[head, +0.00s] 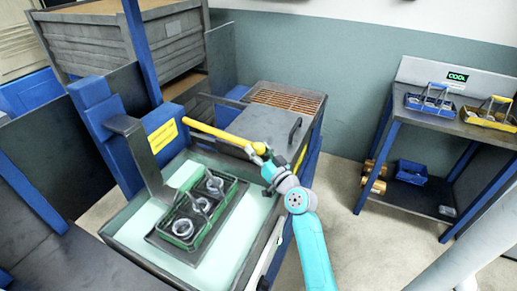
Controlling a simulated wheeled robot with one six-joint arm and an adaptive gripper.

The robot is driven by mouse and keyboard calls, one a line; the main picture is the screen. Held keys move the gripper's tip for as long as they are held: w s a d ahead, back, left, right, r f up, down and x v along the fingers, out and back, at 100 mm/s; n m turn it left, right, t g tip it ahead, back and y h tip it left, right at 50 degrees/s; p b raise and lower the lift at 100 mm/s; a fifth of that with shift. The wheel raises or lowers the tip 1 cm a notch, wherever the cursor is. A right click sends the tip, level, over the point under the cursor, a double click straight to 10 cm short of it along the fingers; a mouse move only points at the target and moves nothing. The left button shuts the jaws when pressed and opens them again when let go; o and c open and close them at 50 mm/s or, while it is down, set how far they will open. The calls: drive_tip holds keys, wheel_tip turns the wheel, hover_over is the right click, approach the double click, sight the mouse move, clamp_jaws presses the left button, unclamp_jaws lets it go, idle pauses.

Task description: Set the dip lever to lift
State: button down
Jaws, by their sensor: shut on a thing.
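The yellow dip lever (218,134) runs from the blue post, by a yellow label plate (162,137), rightward across the tank. My gripper (262,153) is at the lever's right end and shut on it; the fingers partly hide the end. A green basket (236,188) holding several metal rings sits on a dark plate (163,243) hung from a grey bracket (138,160) on the post. The plate is at the pale green bath (245,235); I cannot tell its exact height against the liquid.
A grey lid (258,124) with a handle and a brown grate (285,97) lie behind the lever. At the right a blue-legged bench (455,125) carries a blue basket (430,104), a yellow basket (488,117) and a "COOL" display (457,77). Floor between is clear.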

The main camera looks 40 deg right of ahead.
drive_tip(key=shift+d, duration=0.1)
drive_tip(key=c, duration=0.5)
unclamp_jaws()
drive_tip(key=shift+w+f, duration=0.1)
drive_tip(key=shift+w, duration=0.05)
wheel_tip(320, 180, up, 10)
drive_tip(key=shift+r, duration=0.1)
